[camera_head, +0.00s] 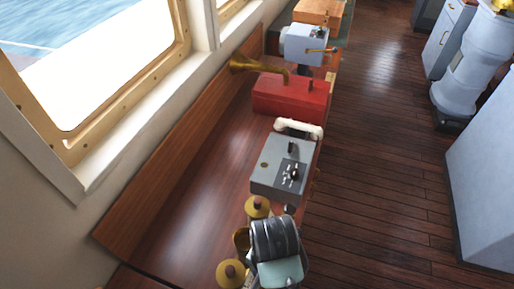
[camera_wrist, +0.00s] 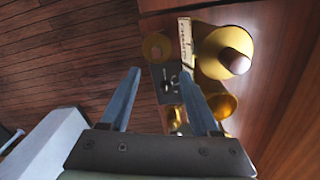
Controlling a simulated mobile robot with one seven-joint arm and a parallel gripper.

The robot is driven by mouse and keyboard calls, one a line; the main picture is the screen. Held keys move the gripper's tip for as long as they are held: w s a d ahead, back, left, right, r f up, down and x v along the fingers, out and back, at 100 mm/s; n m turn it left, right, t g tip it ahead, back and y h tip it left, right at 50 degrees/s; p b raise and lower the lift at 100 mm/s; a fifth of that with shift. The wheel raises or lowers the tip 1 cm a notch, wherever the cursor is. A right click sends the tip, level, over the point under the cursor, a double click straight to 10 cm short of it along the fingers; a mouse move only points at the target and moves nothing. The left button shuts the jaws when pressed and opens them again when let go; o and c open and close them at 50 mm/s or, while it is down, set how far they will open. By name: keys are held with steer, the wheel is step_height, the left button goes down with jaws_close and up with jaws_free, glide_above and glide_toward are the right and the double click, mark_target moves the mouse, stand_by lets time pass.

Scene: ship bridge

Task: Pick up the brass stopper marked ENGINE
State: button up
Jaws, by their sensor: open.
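Two brass stoppers with brown knobs show at the near end of the wooden counter in the head view, one farther (camera_head: 257,206) and one nearer (camera_head: 231,273). An open brass mouth (camera_wrist: 221,103) sits below that stopper. My arm partly hides this group in the head view.
A grey control box (camera_head: 275,165), a white handset (camera_head: 298,128), a red box (camera_head: 290,95) with a brass horn and a blue-grey device (camera_head: 303,45) stand along the counter. The counter's left part is bare. Window wall at left, dark plank floor at right.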

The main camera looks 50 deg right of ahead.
step_height(320, 180, down, 7)
steer(key=shift+s+r, duration=0.15)
steer(key=shift+r, duration=0.05)
steer(key=shift+s+d+f, duration=0.15)
steer(key=shift+f, duration=0.4)
steer(key=shift+d+f+p, duration=0.1)
steer(key=shift+f+p, duration=0.35)
steer(key=shift+f, duration=1.65)
jaws_close()
